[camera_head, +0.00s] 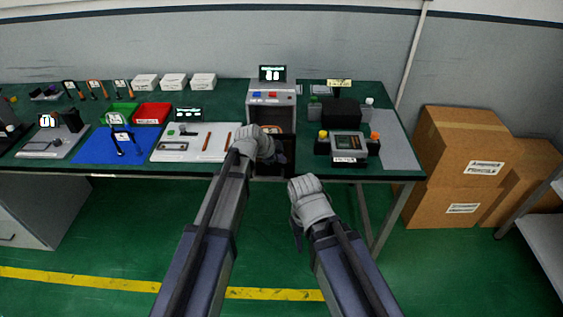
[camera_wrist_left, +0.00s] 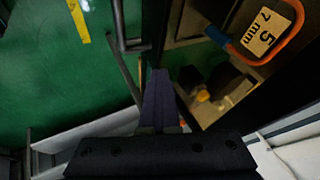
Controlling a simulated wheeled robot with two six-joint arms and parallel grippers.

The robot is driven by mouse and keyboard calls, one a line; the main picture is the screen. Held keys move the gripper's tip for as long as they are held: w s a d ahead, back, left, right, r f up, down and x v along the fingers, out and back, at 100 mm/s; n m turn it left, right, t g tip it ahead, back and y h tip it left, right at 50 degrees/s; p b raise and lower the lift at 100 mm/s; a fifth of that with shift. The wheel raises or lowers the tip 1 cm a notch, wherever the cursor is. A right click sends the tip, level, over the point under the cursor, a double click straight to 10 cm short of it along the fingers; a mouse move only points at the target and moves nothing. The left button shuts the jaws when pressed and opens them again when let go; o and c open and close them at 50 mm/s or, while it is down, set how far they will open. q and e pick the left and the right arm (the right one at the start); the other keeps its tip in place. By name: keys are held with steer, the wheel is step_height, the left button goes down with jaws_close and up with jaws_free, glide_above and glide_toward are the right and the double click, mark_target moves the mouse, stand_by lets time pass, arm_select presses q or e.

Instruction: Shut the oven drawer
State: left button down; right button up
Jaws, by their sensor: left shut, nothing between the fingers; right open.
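The oven is a light grey machine (camera_head: 271,93) with blue and red buttons, set in the middle of the bench. A dark, open box-like drawer (camera_head: 272,172) shows below it at the bench's front edge. My left gripper (camera_head: 279,159) is shut and empty, at the drawer, and my left wrist hides part of it. In the left wrist view the shut fingers (camera_wrist_left: 160,98) are beside a tan-walled compartment; I cannot tell whether they touch it. My right gripper (camera_head: 298,242) is open and empty, lower, in front of the bench and apart from the drawer.
A white tray (camera_head: 188,153) with tools lies left of the oven. A dark grey device (camera_head: 347,144) stands to the right. Cardboard boxes (camera_head: 455,150) are stacked right of the bench. The green floor before the bench is clear.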

arm_select(q)
steer(key=w, duration=1.6)
steer(key=shift+w, duration=0.7)
steer(key=shift+w+r, duration=0.1)
arm_select(e)
steer(key=shift+s, duration=0.1)
